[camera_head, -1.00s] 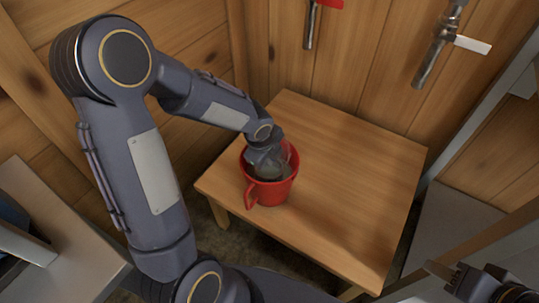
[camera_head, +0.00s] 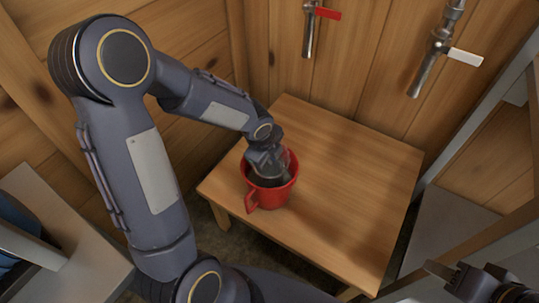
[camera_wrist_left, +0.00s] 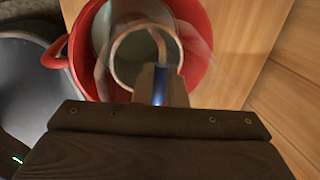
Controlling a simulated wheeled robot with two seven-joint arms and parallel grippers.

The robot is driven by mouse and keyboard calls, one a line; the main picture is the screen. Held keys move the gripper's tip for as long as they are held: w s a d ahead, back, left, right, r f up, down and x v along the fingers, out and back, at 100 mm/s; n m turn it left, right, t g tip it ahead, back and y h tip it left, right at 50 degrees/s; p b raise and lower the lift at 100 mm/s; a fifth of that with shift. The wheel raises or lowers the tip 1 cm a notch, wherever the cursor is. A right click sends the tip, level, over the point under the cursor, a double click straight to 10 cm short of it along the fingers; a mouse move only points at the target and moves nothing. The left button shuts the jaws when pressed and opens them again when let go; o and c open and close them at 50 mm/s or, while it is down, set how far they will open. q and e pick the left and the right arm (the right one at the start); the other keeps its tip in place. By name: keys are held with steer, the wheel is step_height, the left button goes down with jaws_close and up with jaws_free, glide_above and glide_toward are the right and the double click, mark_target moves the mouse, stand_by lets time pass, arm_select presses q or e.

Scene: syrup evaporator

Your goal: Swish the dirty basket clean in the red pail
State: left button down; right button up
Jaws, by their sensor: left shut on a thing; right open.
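The red pail (camera_head: 273,199) stands upright on the small wooden table, its handle toward the front left. My left gripper (camera_head: 268,168) reaches down into the pail's mouth. In the left wrist view the red pail (camera_wrist_left: 198,25) surrounds a pale round-rimmed basket (camera_wrist_left: 122,55), with a finger of my left gripper (camera_wrist_left: 160,85) at its near edge. The gripper is shut on the basket. Faint see-through shapes blur the pail's rim, and the basket's lower part and any dirt are hidden. My right gripper (camera_head: 455,278) is open and empty at the lower right.
The wooden table (camera_head: 345,165) is clear right of the pail. Behind it on the plank wall are a red-handled tap (camera_head: 310,30) and a white-handled tap (camera_head: 436,52). A grey counter (camera_head: 75,255) stands at lower left, and a metal frame rises at right.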

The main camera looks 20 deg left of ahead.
arm_select(q)
steer(key=shift+f+b, duration=1.4)
steer(key=shift+f, duration=0.35)
step_height(320, 180, up, 19)
steer(key=p, duration=1.7)
steer(key=shift+f, duration=0.2)
